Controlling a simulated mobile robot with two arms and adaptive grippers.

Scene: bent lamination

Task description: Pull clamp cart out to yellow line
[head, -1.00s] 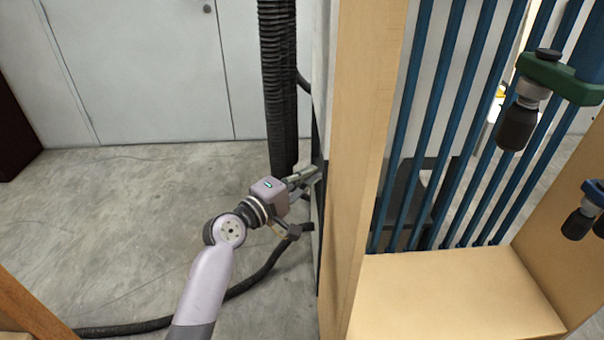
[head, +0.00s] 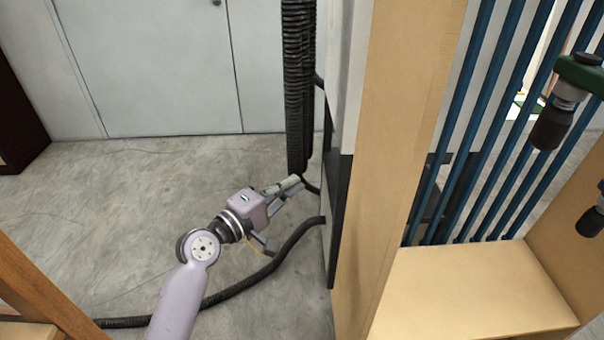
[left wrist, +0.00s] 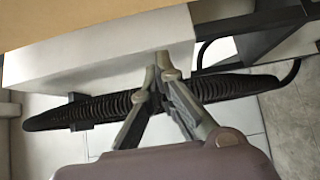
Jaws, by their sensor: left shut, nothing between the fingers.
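The clamp cart stands at the right of the head view, with a pale wooden frame (head: 410,130) and blue upright bars (head: 490,120). Clamps with dark handles (head: 552,128) hang on it at the upper right. My left gripper (head: 298,182) is shut and empty, just left of the cart's wooden post and apart from it. In the left wrist view my left gripper (left wrist: 163,62) is shut in front of a white panel edge and a black ribbed hose (left wrist: 230,87). My right gripper is not in view. The yellow line does not show.
A thick black ribbed hose (head: 297,90) stands upright behind my gripper. A thinner hose (head: 255,280) runs along the floor under my arm. A grey door (head: 150,60) is at the back. Wooden furniture (head: 30,285) is at the lower left.

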